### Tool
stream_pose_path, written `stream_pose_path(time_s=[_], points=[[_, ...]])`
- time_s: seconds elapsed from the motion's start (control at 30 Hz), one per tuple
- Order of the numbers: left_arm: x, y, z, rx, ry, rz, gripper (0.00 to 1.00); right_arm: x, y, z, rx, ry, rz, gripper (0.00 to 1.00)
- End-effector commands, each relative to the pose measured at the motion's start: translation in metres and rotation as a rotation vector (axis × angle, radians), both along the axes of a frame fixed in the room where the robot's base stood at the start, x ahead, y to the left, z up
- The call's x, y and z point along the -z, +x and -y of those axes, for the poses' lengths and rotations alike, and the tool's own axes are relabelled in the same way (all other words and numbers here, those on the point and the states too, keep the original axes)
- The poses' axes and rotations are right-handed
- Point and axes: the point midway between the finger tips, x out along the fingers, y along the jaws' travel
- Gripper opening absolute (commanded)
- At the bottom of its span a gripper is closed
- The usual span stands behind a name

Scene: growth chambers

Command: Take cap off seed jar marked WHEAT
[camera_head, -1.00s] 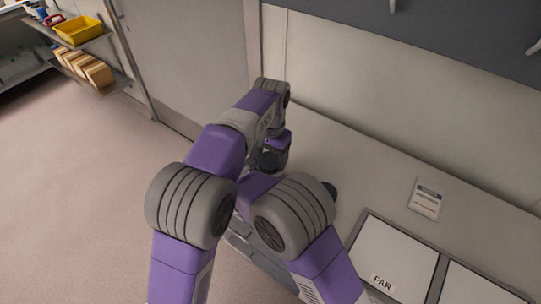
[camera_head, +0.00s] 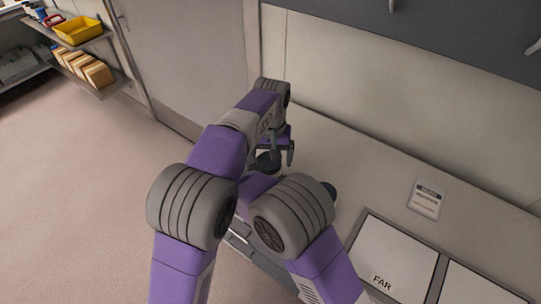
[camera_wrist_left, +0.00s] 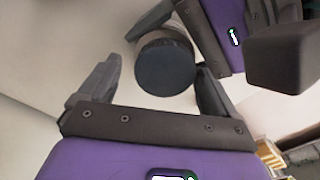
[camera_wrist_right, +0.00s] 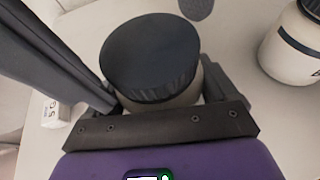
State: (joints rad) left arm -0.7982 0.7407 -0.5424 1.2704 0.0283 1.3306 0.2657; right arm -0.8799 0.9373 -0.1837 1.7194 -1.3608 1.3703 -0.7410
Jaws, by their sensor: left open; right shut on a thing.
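A pale seed jar (camera_wrist_right: 184,97) with a dark ribbed cap (camera_wrist_right: 150,52) is held upright by my right gripper (camera_wrist_right: 160,92), whose fingers are shut on the body below the cap. The cap is on the jar. Its label is hidden, so I cannot read WHEAT. In the head view the cap (camera_head: 268,162) shows just under my left gripper (camera_head: 279,153). My left gripper is open. In the left wrist view the cap (camera_wrist_left: 165,66) appears between its spread fingers, with no clear contact. My right gripper is mostly hidden behind my arms in the head view.
Another pale jar with a dark band (camera_wrist_right: 291,45) stands to the right in the right wrist view. A dark round top (camera_head: 329,190) peeks out beside my arm.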

Motion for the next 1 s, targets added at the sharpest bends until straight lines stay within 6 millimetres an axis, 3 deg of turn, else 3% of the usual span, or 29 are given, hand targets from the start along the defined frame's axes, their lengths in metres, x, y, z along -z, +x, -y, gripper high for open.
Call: stream_pose_path(time_s=[0.17, 0.5, 0.73, 0.77, 0.83, 1.0], points=[[-0.005, 0.001, -0.003, -0.003, 0.004, 0.002, 0.95, 0.0, 0.0, 0.002, 0.006, -0.002, 0.001, 0.01], [-0.043, 0.001, -0.003, -0.003, 0.004, 0.001, 0.95, 0.0, 0.0, 0.002, 0.006, -0.002, 0.0, 0.01], [-0.045, 0.001, -0.003, -0.003, 0.004, 0.0, 0.95, 0.0, 0.0, 0.002, 0.005, -0.001, 0.0, 0.01], [-0.045, 0.001, -0.002, -0.003, 0.004, 0.0, 0.95, 0.0, 0.0, 0.002, 0.005, -0.001, 0.0, 0.88], [-0.045, 0.001, -0.002, -0.003, 0.004, 0.0, 0.95, 0.0, 0.0, 0.002, 0.005, -0.001, 0.0, 0.98], [-0.045, 0.001, -0.002, -0.002, 0.004, 0.0, 0.95, 0.0, 0.0, 0.002, 0.005, -0.001, 0.0, 1.0]])
